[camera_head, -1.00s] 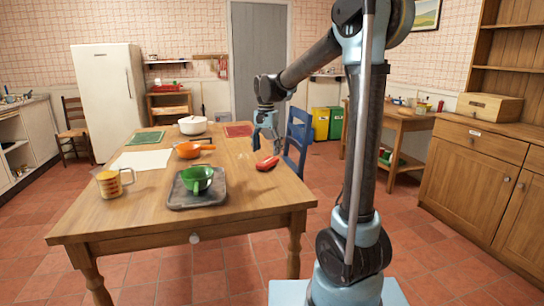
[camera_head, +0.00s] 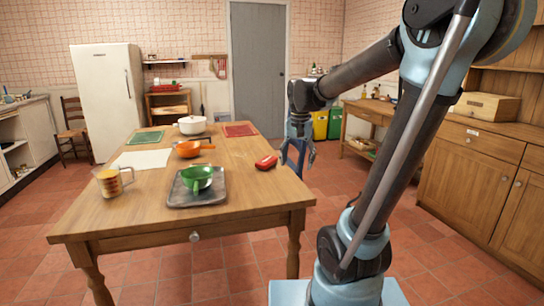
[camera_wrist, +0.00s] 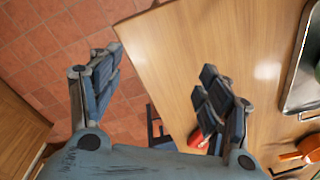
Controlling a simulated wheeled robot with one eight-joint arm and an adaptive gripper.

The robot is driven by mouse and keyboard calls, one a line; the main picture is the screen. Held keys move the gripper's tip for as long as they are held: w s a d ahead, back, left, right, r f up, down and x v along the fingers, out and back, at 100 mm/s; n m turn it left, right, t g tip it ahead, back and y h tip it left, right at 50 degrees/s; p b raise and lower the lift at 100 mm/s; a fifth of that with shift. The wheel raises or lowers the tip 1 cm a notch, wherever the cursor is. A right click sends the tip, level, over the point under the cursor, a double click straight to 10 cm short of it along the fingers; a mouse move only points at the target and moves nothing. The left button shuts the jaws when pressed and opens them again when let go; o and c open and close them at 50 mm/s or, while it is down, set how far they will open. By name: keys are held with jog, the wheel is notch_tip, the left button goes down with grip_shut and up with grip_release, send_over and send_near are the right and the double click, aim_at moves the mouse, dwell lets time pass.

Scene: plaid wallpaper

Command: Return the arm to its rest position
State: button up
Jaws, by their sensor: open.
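My gripper (camera_head: 299,155) hangs at the end of my raised arm, just off the right edge of the wooden table (camera_head: 120,215) in the head view. In the wrist view my gripper (camera_wrist: 155,95) is open, with its two fingers spread wide and nothing between them. The table corner (camera_wrist: 170,50) and red tiled floor show below the fingers. A red object (camera_head: 266,162) lies on the table near its right edge; in the wrist view it is partly hidden behind the right finger.
The table holds a grey tray (camera_head: 210,199) with a green bowl (camera_head: 197,177), an orange pan (camera_head: 188,149), a white pot (camera_head: 192,125) and a measuring cup (camera_head: 110,183). A blue chair (camera_head: 291,160) stands behind my gripper. A wooden cabinet (camera_head: 465,180) stands at the right.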

jog(key=s+d+f+n, duration=0.1)
jog(key=s+d+f, duration=0.2)
jog(key=s, duration=0.3)
jog(key=s+d+f+n+t, duration=0.1)
jog(key=s+d+f, duration=0.2)
jog(key=s+f, duration=0.3)
jog(key=s+d+f+n, duration=0.1)
jog(key=s+d+f, duration=0.3)
jog(key=s, duration=0.3)
jog(key=shift+s+f+n, duration=0.2)
jog(key=shift+s+n, duration=0.05)
jog(key=shift+n, duration=0.15)
